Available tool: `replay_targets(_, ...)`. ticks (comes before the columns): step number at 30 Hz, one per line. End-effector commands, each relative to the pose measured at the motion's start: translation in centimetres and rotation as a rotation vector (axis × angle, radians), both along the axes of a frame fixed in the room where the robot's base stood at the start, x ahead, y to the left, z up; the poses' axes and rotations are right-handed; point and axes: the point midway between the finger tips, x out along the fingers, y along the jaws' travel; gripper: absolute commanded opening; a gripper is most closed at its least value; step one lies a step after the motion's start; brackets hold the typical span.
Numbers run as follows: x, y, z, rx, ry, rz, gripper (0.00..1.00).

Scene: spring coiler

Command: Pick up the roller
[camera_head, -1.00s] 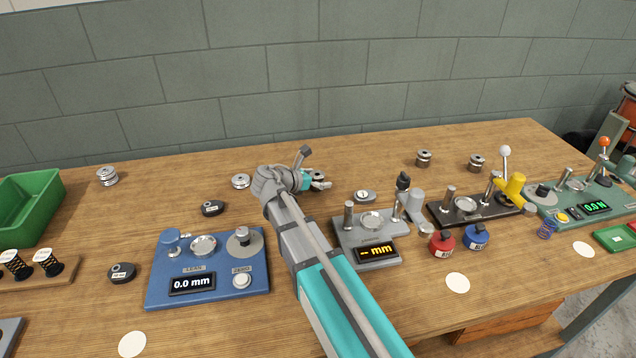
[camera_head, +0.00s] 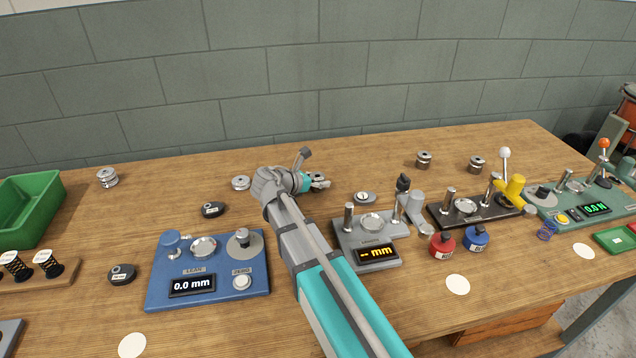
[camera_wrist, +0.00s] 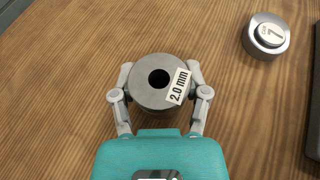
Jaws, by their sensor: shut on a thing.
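A grey metal roller (camera_wrist: 152,92) with a dark centre hole and a "2.0 mm" label sits between the fingers of my gripper (camera_wrist: 160,90) in the wrist view. The fingers are shut on its sides. In the head view my gripper (camera_head: 319,182) is at the back middle of the table, and the roller is mostly hidden by the gripper there. I cannot tell whether the roller is touching the table or just above it.
A small round piece marked 7 (camera_wrist: 267,36) lies to the right in the wrist view. In the head view, the grey gauge (camera_head: 355,232) stands front right of my gripper and the blue gauge (camera_head: 215,282) front left. Metal rollers (camera_head: 241,183) (camera_head: 424,160) stand on both sides.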

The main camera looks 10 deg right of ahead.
Motion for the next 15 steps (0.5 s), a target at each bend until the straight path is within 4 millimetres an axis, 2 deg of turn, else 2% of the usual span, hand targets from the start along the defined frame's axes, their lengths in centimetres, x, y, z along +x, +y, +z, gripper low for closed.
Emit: replay_targets(15, 0.01, -0.04, 0.68, -0.001, 0.000, -0.001, 0.00)
